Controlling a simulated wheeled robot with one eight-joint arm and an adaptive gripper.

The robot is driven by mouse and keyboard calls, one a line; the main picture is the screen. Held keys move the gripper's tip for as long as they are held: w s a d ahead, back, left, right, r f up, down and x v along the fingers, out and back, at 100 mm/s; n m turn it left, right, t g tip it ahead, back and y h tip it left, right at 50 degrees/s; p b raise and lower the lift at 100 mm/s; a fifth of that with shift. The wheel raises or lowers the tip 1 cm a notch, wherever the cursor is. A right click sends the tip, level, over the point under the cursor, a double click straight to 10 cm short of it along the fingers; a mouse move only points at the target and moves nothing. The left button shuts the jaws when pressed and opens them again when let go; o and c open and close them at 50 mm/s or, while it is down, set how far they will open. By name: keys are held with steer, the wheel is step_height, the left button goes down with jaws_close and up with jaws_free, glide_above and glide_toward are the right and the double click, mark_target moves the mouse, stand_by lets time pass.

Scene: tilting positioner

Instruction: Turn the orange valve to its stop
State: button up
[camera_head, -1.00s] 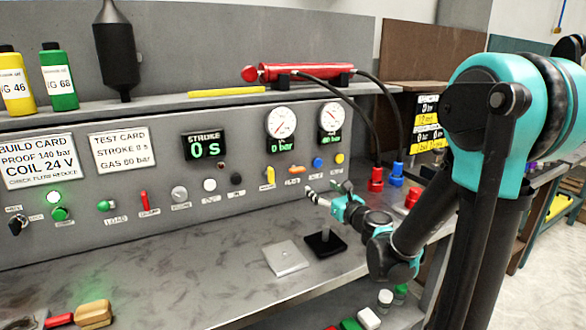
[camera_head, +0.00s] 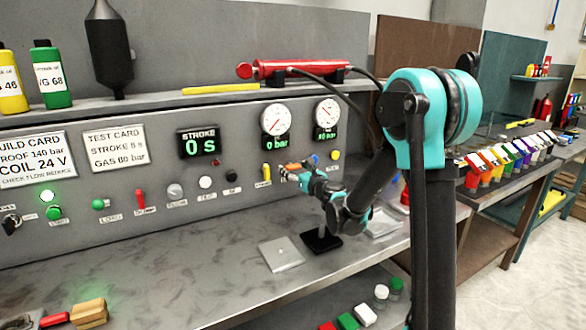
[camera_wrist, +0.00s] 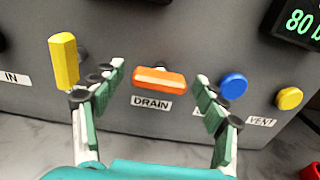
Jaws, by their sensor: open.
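The orange valve (camera_wrist: 158,77) is a flat orange handle lying roughly level on the grey panel, above a label reading DRAIN. In the head view a bit of the orange valve (camera_head: 294,165) shows just above my gripper. My gripper (camera_head: 288,172) reaches to the panel from the right in that view. In the wrist view my gripper (camera_wrist: 162,85) is open, one finger left of the valve and one right of it. Nothing is held between the fingers, and the valve appears between the tips, with gaps on both sides. Whether the tips reach its depth I cannot tell.
A yellow handle (camera_wrist: 64,60) stands left of the left finger. A blue knob (camera_wrist: 234,86) is close by the right finger, and a yellow knob (camera_wrist: 289,98) is farther right. Gauges (camera_head: 276,119) sit above. A black stand (camera_head: 321,240) is on the bench below my arm.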

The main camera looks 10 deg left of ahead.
steer(key=shift+w+a, duration=0.3)
steer(key=shift+w, duration=0.15)
steer(key=c, duration=1.2)
steer(key=shift+o, duration=0.2)
